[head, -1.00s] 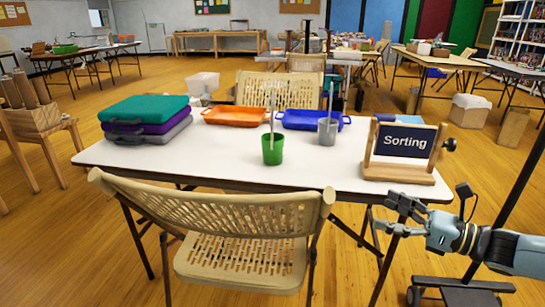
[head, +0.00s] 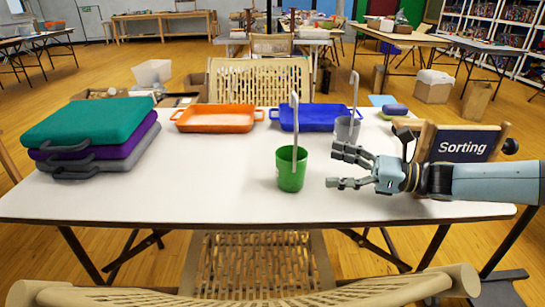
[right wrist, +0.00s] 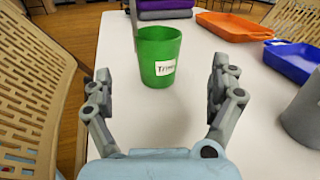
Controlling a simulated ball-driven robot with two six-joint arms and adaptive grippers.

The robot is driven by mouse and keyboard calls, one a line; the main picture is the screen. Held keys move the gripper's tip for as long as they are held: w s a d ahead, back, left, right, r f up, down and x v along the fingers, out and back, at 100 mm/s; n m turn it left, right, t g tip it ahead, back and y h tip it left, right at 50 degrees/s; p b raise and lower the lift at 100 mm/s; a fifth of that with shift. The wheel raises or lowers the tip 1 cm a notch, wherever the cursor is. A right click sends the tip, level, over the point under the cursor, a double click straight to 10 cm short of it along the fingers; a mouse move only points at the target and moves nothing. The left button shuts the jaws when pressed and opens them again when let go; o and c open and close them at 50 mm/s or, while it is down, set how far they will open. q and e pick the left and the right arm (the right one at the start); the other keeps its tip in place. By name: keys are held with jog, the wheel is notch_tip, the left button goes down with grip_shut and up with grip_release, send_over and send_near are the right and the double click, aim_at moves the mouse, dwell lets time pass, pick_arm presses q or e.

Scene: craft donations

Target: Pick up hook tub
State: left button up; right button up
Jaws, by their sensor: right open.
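A green tub (head: 291,170) with a pale upright handle stands on the white table (head: 150,200), near its middle. In the right wrist view the green tub (right wrist: 158,65) bears a white label, its word seeming to start with T. A grey tub (head: 346,128) with a similar handle stands behind it to the right; its edge shows in the right wrist view (right wrist: 303,115). No label is readable on the grey one, so I cannot tell which is the hook tub. My right gripper (head: 338,167) is open and empty, right of the green tub, its fingers pointing at it. My left gripper is out of view.
An orange tray (head: 215,120) and a blue tray (head: 310,119) lie at the back of the table. Stacked teal, purple and grey cases (head: 90,125) fill the left. A Sorting sign (head: 463,145) stands at the right, behind my right forearm. A folding chair (head: 258,265) stands in front.

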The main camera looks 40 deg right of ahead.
aim_at(291, 158)
jog(key=b+x, duration=0.1)
jog(key=x, duration=0.3)
jog(key=shift+w+a, duration=0.25)
jog(key=shift+w, duration=0.1)
jog(key=b+x, duration=0.1)
jog(key=x, duration=0.4)
jog(key=shift+w+a+r, duration=0.1)
jog(key=shift+a+r, duration=0.05)
jog(key=shift+a, duration=0.05)
jog(key=c, duration=0.4)
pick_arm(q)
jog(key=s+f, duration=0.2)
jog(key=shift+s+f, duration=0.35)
pick_arm(e)
jog(key=c, duration=1)
